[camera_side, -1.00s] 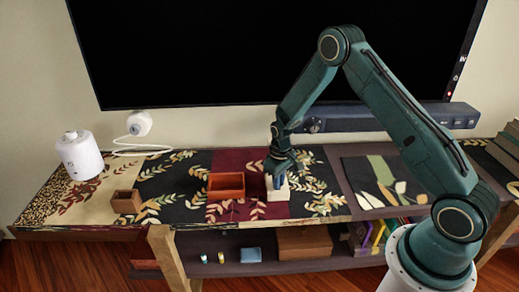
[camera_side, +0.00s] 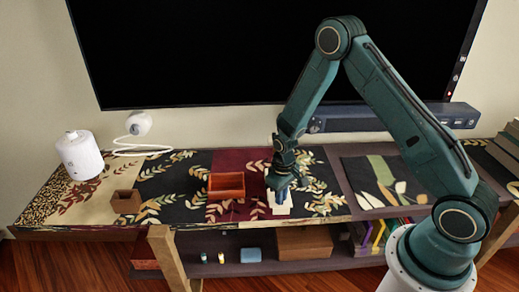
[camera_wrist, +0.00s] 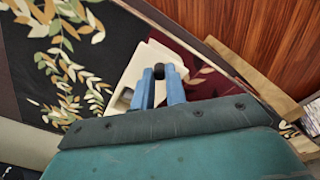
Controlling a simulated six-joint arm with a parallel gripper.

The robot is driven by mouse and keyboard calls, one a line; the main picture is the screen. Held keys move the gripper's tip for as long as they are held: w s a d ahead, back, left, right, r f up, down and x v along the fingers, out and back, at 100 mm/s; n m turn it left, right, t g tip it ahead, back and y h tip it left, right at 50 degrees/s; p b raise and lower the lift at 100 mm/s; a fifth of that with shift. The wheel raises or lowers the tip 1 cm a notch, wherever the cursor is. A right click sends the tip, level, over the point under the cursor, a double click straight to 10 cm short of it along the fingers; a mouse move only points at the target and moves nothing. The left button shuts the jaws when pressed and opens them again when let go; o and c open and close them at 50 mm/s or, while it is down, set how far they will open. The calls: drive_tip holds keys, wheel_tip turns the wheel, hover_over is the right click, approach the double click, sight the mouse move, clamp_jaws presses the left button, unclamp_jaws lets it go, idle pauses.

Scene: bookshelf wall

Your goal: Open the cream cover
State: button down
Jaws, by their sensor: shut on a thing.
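The cream cover (camera_side: 279,207) lies on the patterned cloth near the front edge, right of the red-brown box. It also shows in the wrist view (camera_wrist: 146,58), pale and flat. My gripper (camera_side: 281,194) points down onto it. In the wrist view, the two blue fingers of my gripper (camera_wrist: 159,72) are closed on a small dark knob (camera_wrist: 159,71) at the cover. A darker gap shows at the left of the cream shape, but I cannot tell how far the cover is open. The fingers hide part of it.
A red-brown open box (camera_side: 226,186) stands just left of my gripper. A small brown box (camera_side: 126,201) and a white cylinder (camera_side: 80,155) are farther left. A dark soundbar (camera_side: 395,118) lies behind. The front edge is close.

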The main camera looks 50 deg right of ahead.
drive_tip(key=c, duration=1.4)
unclamp_jaws()
drive_tip(key=shift+r, duration=0.15)
wheel_tip(320, 180, up, 14)
drive_tip(key=shift+f, duration=0.2)
